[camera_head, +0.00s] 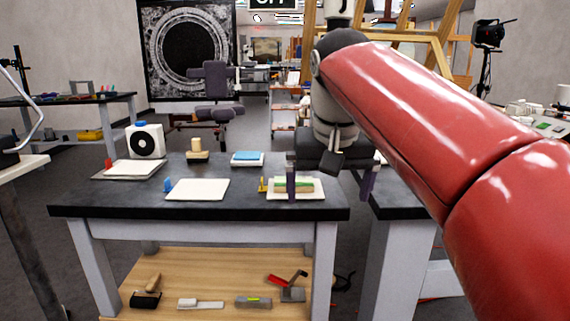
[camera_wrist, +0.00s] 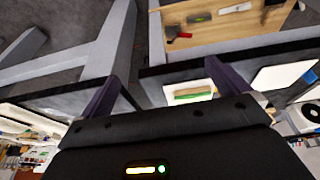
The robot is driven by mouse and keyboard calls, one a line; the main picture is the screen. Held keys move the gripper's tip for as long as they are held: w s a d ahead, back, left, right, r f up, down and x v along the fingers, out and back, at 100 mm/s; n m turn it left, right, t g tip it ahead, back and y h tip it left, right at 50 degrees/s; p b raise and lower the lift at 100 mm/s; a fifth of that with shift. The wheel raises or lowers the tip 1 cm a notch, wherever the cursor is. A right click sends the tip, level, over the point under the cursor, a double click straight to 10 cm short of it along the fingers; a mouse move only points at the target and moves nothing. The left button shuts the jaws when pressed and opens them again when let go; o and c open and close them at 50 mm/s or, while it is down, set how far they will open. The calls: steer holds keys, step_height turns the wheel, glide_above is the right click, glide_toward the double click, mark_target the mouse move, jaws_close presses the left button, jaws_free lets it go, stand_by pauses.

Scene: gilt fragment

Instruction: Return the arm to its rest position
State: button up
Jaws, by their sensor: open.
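My red arm reaches in from the right of the head view. My gripper (camera_head: 328,190) hangs over the right end of the dark-topped table (camera_head: 245,207), its two purplish fingers spread apart. It is open with nothing between the fingers. In the wrist view my gripper (camera_wrist: 162,78) also shows spread fingers. A white pad with a green and tan piece (camera_head: 295,186) lies on the table, partly behind the left finger. That green and tan piece (camera_wrist: 193,95) shows between the fingers in the wrist view, apart from them.
A white pad (camera_head: 198,190), a grey-rimmed tray (camera_head: 128,169), a blue-topped block (camera_head: 247,158) and a white fan-like box (camera_head: 146,141) stand on the table. A wooden shelf (camera_head: 222,270) below holds several tools. Another dark-topped table (camera_head: 398,205) adjoins at right.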

steer(key=s+d+f+t, duration=0.1)
steer(key=s+d+f, duration=0.3)
steer(key=s+f, duration=0.4)
steer(key=s+d+f+t, duration=0.1)
steer(key=s+d+f, duration=0.3)
steer(key=s+f, duration=0.5)
step_height(320, 180, down, 5)
steer(key=shift+f, duration=0.1)
steer(key=shift+d, duration=0.1)
